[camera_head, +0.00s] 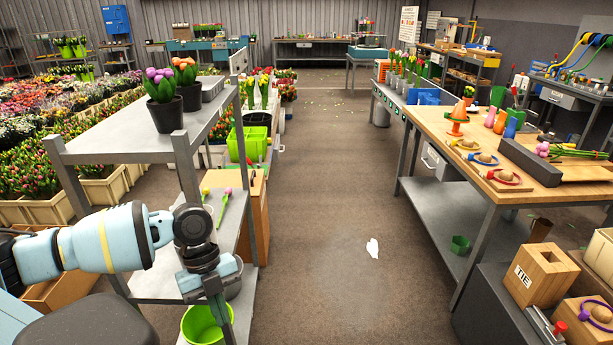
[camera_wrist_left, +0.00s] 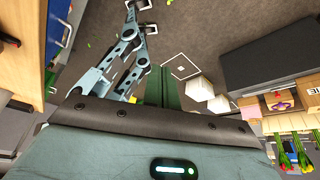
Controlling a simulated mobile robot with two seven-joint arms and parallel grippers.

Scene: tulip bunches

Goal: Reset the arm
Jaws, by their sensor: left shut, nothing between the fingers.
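My left arm (camera_head: 105,240) comes in from the left in the head view, in front of the grey shelf rack. Its left gripper (camera_head: 222,310) hangs pointing down by the rack's right front side, above the green bucket. In the left wrist view the left gripper (camera_wrist_left: 139,8) shows its pale blue finger links, with the tips near the top edge. The fingers are shut and empty, with floor behind them. My right gripper does not show in either view.
The grey rack (camera_head: 110,147) carries potted tulips (camera_head: 163,100) and stands close to my left arm. A green bucket (camera_head: 205,328) is low beside it. The aisle floor (camera_head: 320,230) is mostly clear. A wooden worktable (camera_head: 440,125) and the TIE box (camera_head: 540,275) are on the right.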

